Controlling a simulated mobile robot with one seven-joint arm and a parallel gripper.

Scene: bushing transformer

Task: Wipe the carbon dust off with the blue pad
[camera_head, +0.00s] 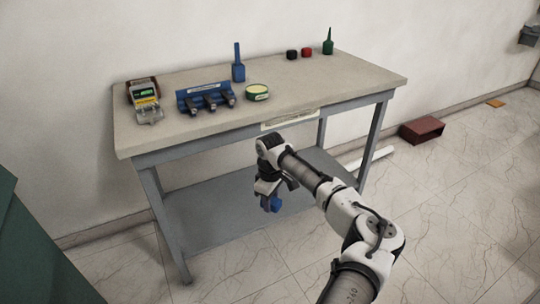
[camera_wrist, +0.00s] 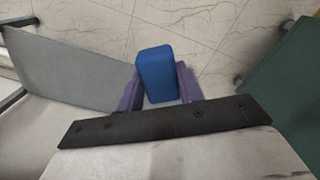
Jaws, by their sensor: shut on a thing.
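The blue pad (camera_wrist: 156,75) is a rounded blue block held between the two fingers of my gripper (camera_wrist: 160,88) in the wrist view. In the head view the pad (camera_head: 271,203) hangs below my gripper (camera_head: 268,192), in front of the workbench and lower than its top. My gripper is shut on the pad. I cannot make out any carbon dust in either view.
The workbench (camera_head: 190,125) bears a meter (camera_head: 145,100), a blue rack with black parts (camera_head: 206,98), a round tin (camera_head: 257,92) and several bottles and caps at the back. Its lower shelf (camera_head: 215,225) is bare. A dark green cabinet (camera_head: 30,250) stands left. A red box (camera_head: 421,130) lies right.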

